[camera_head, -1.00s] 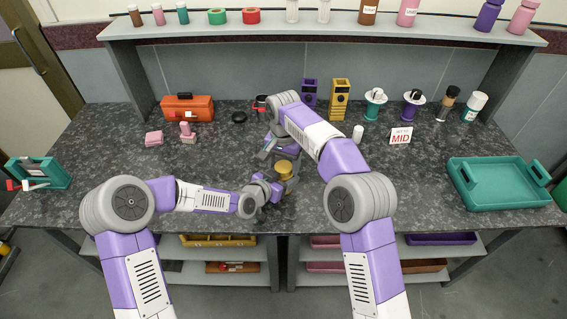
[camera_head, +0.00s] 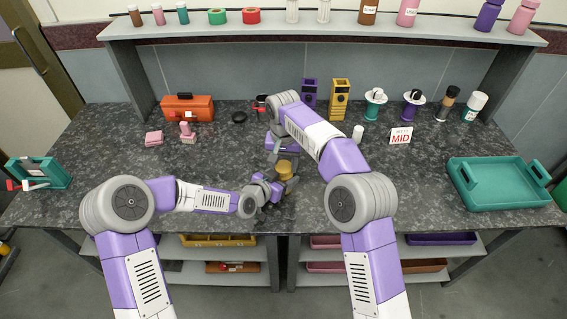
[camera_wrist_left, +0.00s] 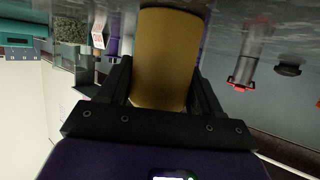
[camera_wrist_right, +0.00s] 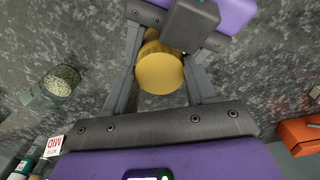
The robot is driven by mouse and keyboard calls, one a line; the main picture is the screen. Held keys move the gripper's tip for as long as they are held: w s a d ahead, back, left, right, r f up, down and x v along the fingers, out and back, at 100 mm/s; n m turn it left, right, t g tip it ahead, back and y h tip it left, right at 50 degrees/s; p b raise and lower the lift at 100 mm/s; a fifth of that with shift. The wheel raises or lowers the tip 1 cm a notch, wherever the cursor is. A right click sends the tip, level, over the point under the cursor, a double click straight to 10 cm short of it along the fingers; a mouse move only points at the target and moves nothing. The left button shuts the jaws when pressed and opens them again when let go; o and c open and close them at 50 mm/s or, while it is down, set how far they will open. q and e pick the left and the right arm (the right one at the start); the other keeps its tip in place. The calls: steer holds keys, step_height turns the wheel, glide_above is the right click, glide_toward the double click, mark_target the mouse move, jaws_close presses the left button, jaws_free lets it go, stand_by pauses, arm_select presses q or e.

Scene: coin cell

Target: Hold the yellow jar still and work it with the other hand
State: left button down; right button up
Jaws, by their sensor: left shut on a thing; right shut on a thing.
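The yellow jar (camera_head: 285,168) stands upright near the middle of the counter, partly hidden by my grippers. In the left wrist view its smooth body (camera_wrist_left: 165,60) fills the space between the fingers. My left gripper (camera_head: 279,188) is shut on the jar's body from the front left, low down. My right gripper (camera_head: 281,157) reaches down from above and is shut on the jar's top. In the right wrist view the round yellow lid (camera_wrist_right: 160,73) lies between the right fingers, with my left gripper just beyond it.
An orange toolbox (camera_head: 187,108) and a pink stamp (camera_head: 187,132) are left. A teal tray (camera_head: 500,196) lies far right. The counter front is mostly clear.

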steer(key=o, duration=1.2)
steer(key=shift+c, duration=0.2)
step_height(320, 180, up, 4)
steer(key=shift+r, duration=0.3)
steer(key=shift+c, duration=0.4)
steer(key=shift+d+r+m, duration=0.1)
steer(key=shift+r+m, duration=0.35)
steer(key=shift+m, duration=0.15)
steer(key=shift+r+m, duration=1)
steer(key=shift+r, duration=0.15)
steer(key=shift+f, duration=3.95)
steer(key=shift+c, duration=0.2)
